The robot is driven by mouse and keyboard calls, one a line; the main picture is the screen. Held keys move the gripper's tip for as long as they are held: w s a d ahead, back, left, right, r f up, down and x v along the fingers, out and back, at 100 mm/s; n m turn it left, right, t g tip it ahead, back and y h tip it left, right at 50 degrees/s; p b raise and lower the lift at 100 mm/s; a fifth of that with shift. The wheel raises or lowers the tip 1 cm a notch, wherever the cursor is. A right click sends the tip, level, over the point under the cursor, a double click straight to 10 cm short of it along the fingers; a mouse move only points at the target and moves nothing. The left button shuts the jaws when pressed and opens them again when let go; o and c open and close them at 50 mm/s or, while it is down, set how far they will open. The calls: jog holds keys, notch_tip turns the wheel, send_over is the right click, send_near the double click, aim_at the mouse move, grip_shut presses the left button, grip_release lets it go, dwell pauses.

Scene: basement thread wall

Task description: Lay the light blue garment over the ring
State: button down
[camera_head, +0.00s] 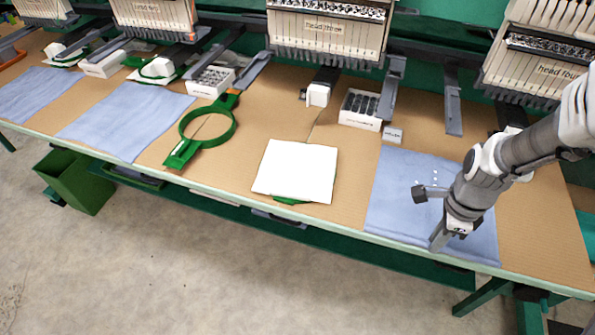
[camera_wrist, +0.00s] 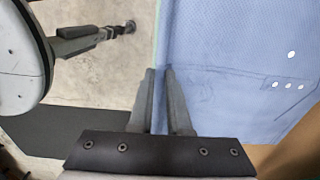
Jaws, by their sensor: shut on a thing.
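A light blue garment (camera_head: 397,190) lies flat on the table at the right, below head four, its front part by the table's front edge. It fills much of the wrist view (camera_wrist: 225,60), with a few white dots on it. My gripper (camera_head: 438,243) is at its front edge, and its fingers (camera_wrist: 160,72) are nearly together, shut on the garment's edge. The pinched cloth is barely visible. A green ring (camera_head: 235,122) with a handle lies left of centre on the table, open in the middle. A white cloth (camera_head: 297,170) covers another green piece at the centre.
Two more light blue cloths (camera_head: 125,120) (camera_head: 40,92) lie on the tan table (camera_head: 345,140) at the left. Embroidery heads (camera_head: 325,30) and labelled boxes (camera_head: 360,108) line the back. A green bin (camera_head: 78,180) stands on the floor at the left.

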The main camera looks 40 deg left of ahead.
jog(key=shift+r, duration=0.15)
jog(key=shift+r+p, duration=2.15)
jog(key=shift+r, duration=0.3)
